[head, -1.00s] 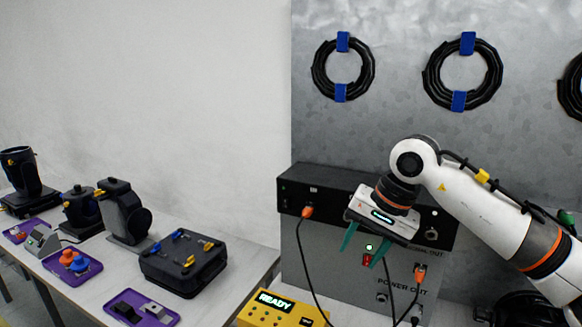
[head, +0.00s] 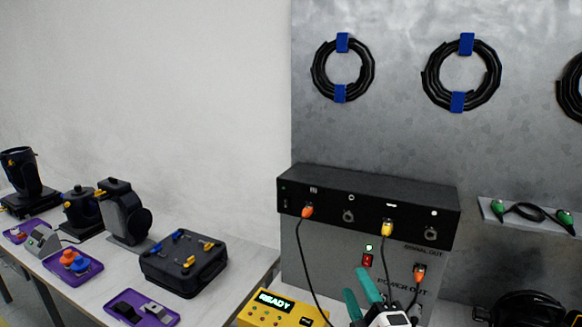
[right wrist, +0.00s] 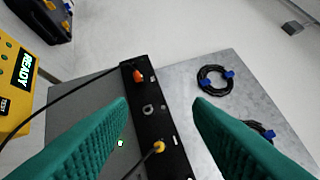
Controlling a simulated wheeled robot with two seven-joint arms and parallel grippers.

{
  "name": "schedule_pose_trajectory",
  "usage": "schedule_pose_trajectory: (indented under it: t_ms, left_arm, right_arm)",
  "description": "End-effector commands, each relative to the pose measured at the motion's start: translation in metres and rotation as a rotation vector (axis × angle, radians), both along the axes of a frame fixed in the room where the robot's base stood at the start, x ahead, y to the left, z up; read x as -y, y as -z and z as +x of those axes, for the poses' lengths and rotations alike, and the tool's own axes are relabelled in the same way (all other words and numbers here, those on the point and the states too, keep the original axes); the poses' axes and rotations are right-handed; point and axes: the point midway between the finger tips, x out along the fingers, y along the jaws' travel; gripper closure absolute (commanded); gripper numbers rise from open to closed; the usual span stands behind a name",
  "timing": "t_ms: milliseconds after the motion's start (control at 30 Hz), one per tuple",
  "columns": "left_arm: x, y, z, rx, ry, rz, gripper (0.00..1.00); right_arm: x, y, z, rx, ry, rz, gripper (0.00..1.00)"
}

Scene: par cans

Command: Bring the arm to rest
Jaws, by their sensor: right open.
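My right gripper (head: 364,292) is low in the head view, in front of the grey power cabinet, with its green fingers pointing up. It is open, and nothing is between its fingers. In the right wrist view its two green fingers (right wrist: 160,125) stand wide apart, with the black panel box (right wrist: 155,120) beyond them. In the head view the black box (head: 330,208) has an orange plug (head: 307,211) and a yellow plug (head: 387,228) in its front. Most of my right arm is below the picture. My left gripper is not in view.
A yellow tester (head: 275,309) reading READY stands at the table's right end. A black case (head: 184,262), purple trays (head: 145,308) and black lamp parts line the table. A shelf (head: 490,210) with a green-ended cable is at right. Cable coils (head: 343,68) hang above.

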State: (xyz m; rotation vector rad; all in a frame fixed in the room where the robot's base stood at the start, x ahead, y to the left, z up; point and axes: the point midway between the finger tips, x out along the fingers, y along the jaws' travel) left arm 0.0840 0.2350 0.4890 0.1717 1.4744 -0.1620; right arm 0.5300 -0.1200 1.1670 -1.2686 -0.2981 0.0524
Motion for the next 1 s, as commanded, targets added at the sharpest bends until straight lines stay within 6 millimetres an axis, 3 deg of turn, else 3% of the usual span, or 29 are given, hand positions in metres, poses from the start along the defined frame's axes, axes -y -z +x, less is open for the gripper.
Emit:
schedule_pose_trajectory:
  t_ms: [33,100,200,300,500,767,1000]
  left_arm:
    - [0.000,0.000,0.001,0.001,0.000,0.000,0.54]
    - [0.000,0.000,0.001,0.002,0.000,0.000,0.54]
    - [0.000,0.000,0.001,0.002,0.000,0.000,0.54]
    - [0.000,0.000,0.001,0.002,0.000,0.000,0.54]
    - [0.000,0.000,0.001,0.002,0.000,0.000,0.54]
    - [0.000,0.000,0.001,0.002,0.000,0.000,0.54]
    - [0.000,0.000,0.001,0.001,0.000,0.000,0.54]
  right_arm:
    - [0.017,0.035,-0.011,-0.160,0.054,0.120,0.54]
    - [0.038,0.080,-0.030,-0.370,0.136,0.280,0.54]
    - [0.060,0.139,-0.070,-0.643,0.260,0.478,0.54]
    - [0.073,0.181,-0.113,-0.857,0.374,0.623,0.54]
    - [0.083,0.228,-0.187,-1.150,0.560,0.803,0.54]
    - [0.086,0.255,-0.272,-1.427,0.774,0.942,0.54]
    - [0.084,0.319,-0.255,-1.445,0.783,0.927,0.54]
